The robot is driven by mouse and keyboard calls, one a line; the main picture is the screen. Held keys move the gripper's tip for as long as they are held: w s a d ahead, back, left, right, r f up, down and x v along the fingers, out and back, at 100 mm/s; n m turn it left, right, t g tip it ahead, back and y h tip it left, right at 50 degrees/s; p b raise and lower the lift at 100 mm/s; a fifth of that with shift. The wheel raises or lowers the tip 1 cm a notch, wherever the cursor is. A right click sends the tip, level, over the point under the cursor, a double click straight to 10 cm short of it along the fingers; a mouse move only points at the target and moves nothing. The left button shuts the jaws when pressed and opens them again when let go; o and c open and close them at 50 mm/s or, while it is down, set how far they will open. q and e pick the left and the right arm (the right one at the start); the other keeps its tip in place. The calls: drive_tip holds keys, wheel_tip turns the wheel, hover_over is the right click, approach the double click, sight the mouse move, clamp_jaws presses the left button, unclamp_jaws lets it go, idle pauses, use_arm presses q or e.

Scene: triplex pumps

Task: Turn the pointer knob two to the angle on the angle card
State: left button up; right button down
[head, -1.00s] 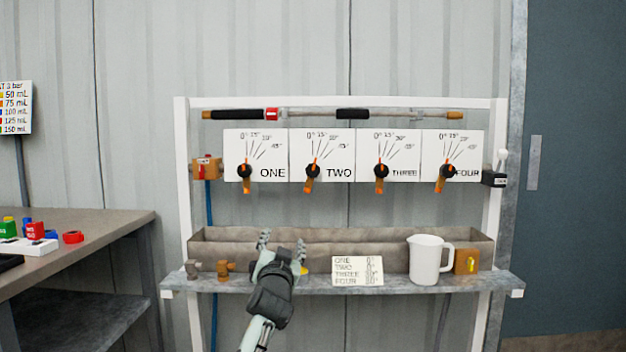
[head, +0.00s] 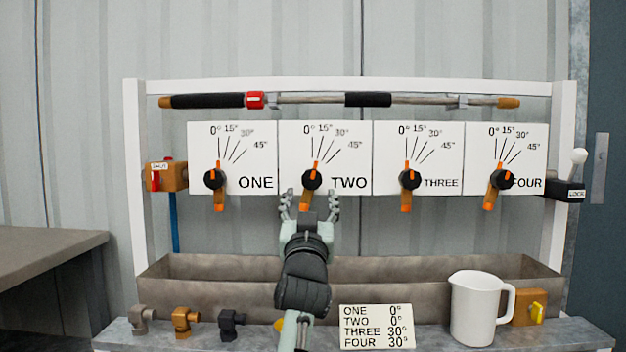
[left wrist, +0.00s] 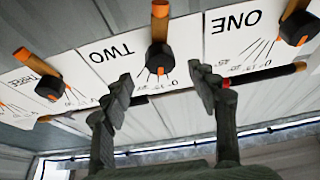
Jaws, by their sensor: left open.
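Pointer knob two (head: 311,179) is a black round knob with an orange pointer on the white TWO panel (head: 350,150). Its upper end leans slightly right of vertical, near the low end of the 0° to 45° scale. The angle card (head: 376,326) on the shelf reads TWO 0°. My left gripper (head: 309,205) is open and empty, just below and in front of knob two. In the left wrist view, the knob (left wrist: 159,57) shows between and beyond the spread fingers (left wrist: 163,83), apart from them. My right gripper is out of view.
Similar knobs ONE (head: 214,180), THREE (head: 409,179) and FOUR (head: 501,180) flank it. A horizontal bar (head: 320,99) runs above the panels. Below are a grey trough (head: 220,285), a white jug (head: 475,308) and several fittings (head: 186,322) on the shelf.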

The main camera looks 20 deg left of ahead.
sight(312, 182)
use_arm(q)
drive_tip(key=shift+w+r, duration=0.15)
drive_tip(key=shift+w, duration=0.1)
drive_tip(key=shift+w+a+r, duration=0.1)
drive_tip(key=shift+w+r, duration=0.1)
drive_tip(key=shift+w, duration=0.1)
drive_tip(key=x, duration=0.6)
drive_tip(key=shift+w+a+r, duration=0.15)
drive_tip(key=shift+w+r, duration=0.05)
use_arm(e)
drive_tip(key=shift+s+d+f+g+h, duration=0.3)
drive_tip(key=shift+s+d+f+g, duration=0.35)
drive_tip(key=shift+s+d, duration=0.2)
use_arm(q)
drive_tip(key=shift+c, duration=0.5)
clamp_jaws()
